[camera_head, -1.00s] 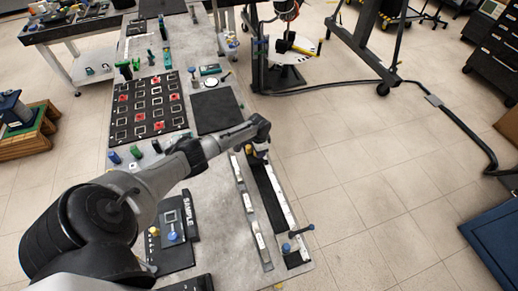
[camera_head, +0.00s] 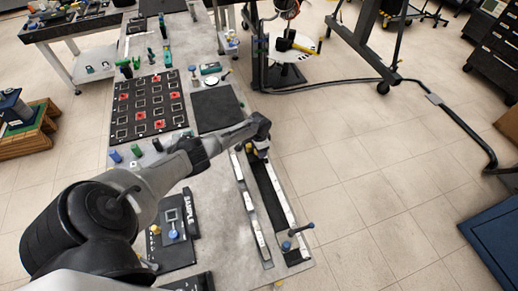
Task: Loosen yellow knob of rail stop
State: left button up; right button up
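The black rail (camera_head: 272,198) runs along the right edge of the grey table. A small yellow knob (camera_head: 249,149) shows at its far end, partly hidden by my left arm. My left gripper (camera_head: 259,152) points down at that far end, right at or beside the yellow knob. Its fingers are small and dark, so I cannot tell if they touch the knob or are open or shut. The body of the rail stop is mostly hidden under the gripper. My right gripper is not in view.
A blue knob (camera_head: 286,246) and a dark handle (camera_head: 301,229) sit at the rail's near end. A light strip (camera_head: 253,215) lies left of the rail. A black SAMPLE block (camera_head: 178,238) and a tray of squares (camera_head: 150,107) lie further left. Floor is open to the right.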

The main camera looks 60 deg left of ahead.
pick_arm(q)
jog(key=shift+o, duration=0.3)
jog(key=shift+r, duration=0.5)
notch_tip(320, 180, up, 13)
jog(key=p, duration=0.2)
jog(key=shift+f, duration=0.1)
